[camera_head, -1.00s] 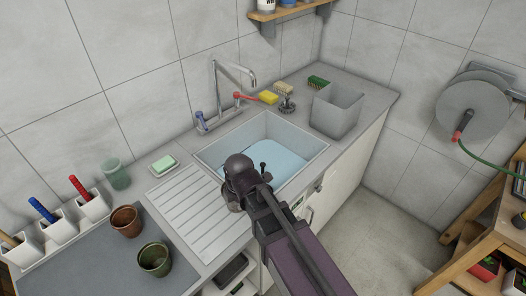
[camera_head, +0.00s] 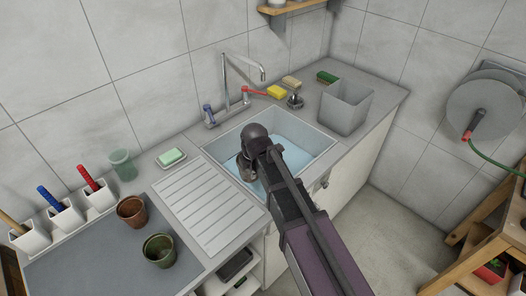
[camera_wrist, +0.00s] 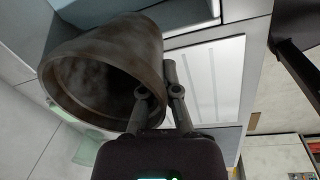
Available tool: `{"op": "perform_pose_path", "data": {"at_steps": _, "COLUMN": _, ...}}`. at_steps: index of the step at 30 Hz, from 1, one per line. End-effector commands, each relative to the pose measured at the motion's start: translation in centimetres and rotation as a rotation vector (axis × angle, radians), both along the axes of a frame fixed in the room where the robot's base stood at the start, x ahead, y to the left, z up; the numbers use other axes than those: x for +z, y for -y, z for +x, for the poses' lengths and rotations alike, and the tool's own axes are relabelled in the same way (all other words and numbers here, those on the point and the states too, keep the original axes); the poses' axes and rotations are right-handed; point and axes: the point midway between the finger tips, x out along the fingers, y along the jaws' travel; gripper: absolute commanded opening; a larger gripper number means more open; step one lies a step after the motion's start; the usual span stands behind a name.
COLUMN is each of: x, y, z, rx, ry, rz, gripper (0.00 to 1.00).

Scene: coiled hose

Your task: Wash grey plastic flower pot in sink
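The sink (camera_head: 298,128) holds pale blue water (camera_head: 298,158). My gripper (camera_wrist: 156,80) is shut on the wall of the flower pot (camera_wrist: 100,62), with one finger inside the mouth and the other outside. The pot is grey-brown, with dark smudges inside, and is tilted with its mouth towards the wrist camera. In the head view, the pot (camera_head: 246,172) shows partly as a dark shape below my wrist, over the left part of the sink. My arm hides much of it, and I cannot tell whether it touches the water.
The tap (camera_head: 226,85) stands behind the sink. A yellow sponge (camera_head: 277,92), brushes and a grey bin (camera_head: 346,105) are to the right. The ribbed drainboard (camera_head: 205,205), green soap (camera_head: 172,157) and brown (camera_head: 132,211) and green (camera_head: 159,250) pots are to the left.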

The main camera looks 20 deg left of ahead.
Motion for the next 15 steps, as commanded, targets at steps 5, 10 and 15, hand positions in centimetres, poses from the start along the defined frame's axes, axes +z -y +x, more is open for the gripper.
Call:
{"op": "perform_pose_path", "data": {"at_steps": 5, "x": -0.4, "y": -1.4, "z": 6.7, "rx": -0.006, "ry": 0.0, "rz": 0.0, "gripper": 0.0}}
{"op": "perform_pose_path", "data": {"at_steps": 10, "x": -0.6, "y": -1.5, "z": 10.5, "rx": -0.006, "ry": 0.0, "rz": 0.0, "gripper": 0.0}}
{"op": "perform_pose_path", "data": {"at_steps": 15, "x": -0.6, "y": -1.4, "z": 11.8, "rx": -0.006, "ry": 0.0, "rz": 0.0, "gripper": 0.0}}
